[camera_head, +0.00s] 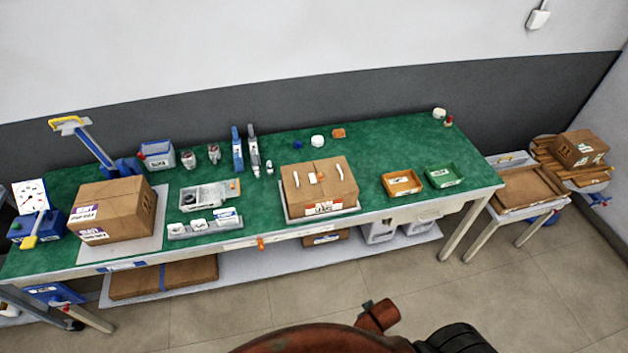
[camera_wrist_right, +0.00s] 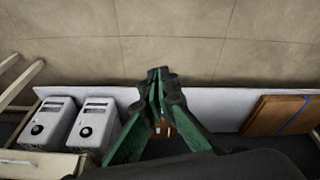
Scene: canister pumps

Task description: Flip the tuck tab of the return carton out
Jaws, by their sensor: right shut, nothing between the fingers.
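A closed brown carton (camera_head: 320,187) sits on a light pad in the middle of the green bench. Two white strips and small white and orange pieces show on its top, and a label on its front. A second brown carton (camera_head: 112,210) with purple-and-white labels stands on a grey mat at the bench's left. I cannot tell which is the return carton, and no tuck tab is clear. My right gripper (camera_wrist_right: 160,78) is shut and empty, in front of the under-bench shelf and away from both cartons. My left gripper is not in view.
An orange tray (camera_head: 402,184) and a green tray (camera_head: 444,176) stand on the bench's right. A grey tray (camera_head: 206,228) of small parts lies between the cartons. Two light grey units (camera_wrist_right: 93,125) and a flat brown carton (camera_wrist_right: 272,115) are on the lower shelf. The front floor is clear.

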